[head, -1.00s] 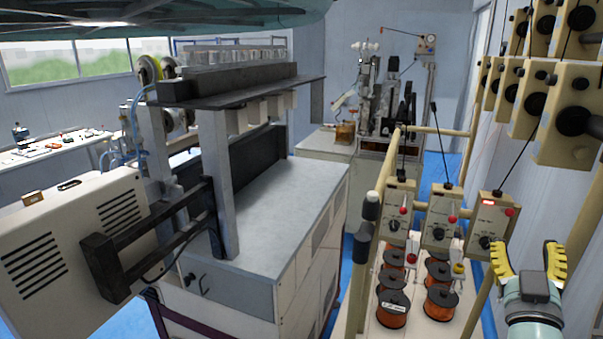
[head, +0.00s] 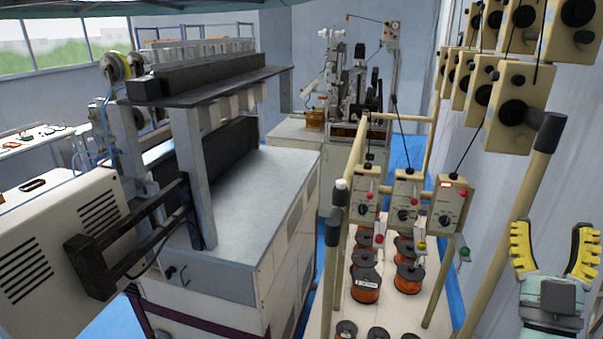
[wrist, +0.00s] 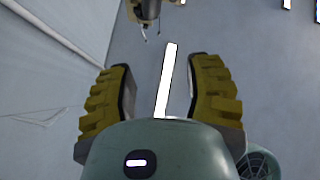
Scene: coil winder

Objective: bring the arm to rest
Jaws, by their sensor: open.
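My gripper (head: 553,250) is at the lower right in the head view, its two yellow ribbed fingers spread apart and pointing up. Nothing is between them. In the wrist view the gripper (wrist: 160,95) is also open and empty, against a pale grey surface with a bright white strip. The gripper stands to the right of the spool rack, close to the right wall in the picture, and looks clear of both. Most of my arm is out of view.
A rack with copper wire spools (head: 366,284) and tension boxes (head: 407,200) stands left of my gripper. A beige post (head: 515,215) with a dark grip is close beside it. More tension units (head: 517,110) hang above. A winding machine (head: 240,205) fills the left.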

